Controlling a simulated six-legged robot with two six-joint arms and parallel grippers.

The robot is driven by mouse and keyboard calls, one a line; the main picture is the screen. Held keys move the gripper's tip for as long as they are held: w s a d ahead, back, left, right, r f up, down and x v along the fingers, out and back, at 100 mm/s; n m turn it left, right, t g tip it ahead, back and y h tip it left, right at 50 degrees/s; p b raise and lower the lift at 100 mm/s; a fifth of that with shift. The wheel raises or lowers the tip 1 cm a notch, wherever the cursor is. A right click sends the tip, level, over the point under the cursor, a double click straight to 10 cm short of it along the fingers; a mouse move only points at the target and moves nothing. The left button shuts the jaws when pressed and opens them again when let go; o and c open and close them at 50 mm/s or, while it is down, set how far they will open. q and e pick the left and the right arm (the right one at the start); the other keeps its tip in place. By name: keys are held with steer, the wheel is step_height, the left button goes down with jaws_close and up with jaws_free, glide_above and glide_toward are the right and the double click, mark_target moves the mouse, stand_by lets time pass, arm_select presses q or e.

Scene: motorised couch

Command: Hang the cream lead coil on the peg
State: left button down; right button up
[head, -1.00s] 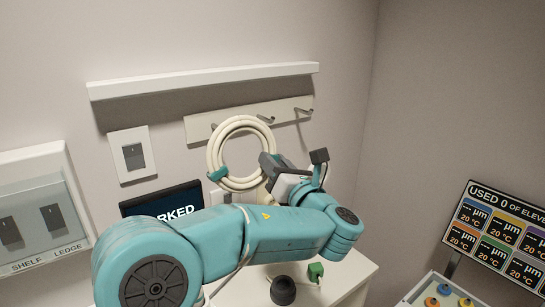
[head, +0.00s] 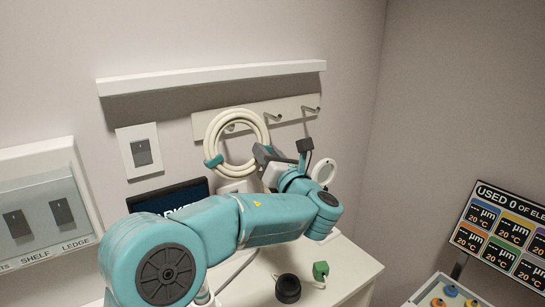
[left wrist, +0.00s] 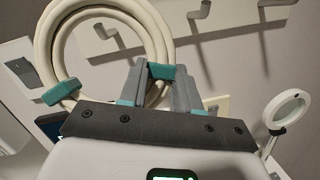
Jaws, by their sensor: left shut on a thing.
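The cream lead coil (head: 211,137) is a ring of several turns in front of the white peg rail (head: 290,104). It also shows at the upper left of the left wrist view (left wrist: 47,48). A teal band (head: 213,161) wraps its lower left. My left gripper (head: 260,155) is shut on the coil's lower right side, and the fingers (left wrist: 157,88) hide part of it. The leftmost peg (head: 230,127) shows inside the coil's loop; I cannot tell whether the coil touches it or rests on it. My right gripper is not in view.
A middle peg (head: 273,117) and a right peg (head: 310,109) look bare. A white shelf (head: 215,78) runs above the rail. A wall switch (head: 140,152) is at left. Below, a white cabinet top (head: 345,268) holds a dark ring (head: 288,288) and a green block (head: 320,270).

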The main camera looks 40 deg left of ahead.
arm_select(q)
steer(key=shift+s+f+x, duration=0.15)
steer(key=shift+x, duration=0.85)
steer(key=shift+s+f+x, duration=0.1)
steer(key=shift+f+x, duration=0.05)
steer(key=shift+x, duration=0.8)
steer(key=shift+w+a+f, duration=0.2)
steer(key=shift+a+f, duration=0.35)
steer(key=shift+a, duration=0.25)
steer(key=c, duration=0.7)
jaws_free()
steer(key=shift+c, duration=0.2)
steer(key=shift+d, duration=0.1)
steer(key=b+v, duration=0.4)
steer(key=v, duration=1.2)
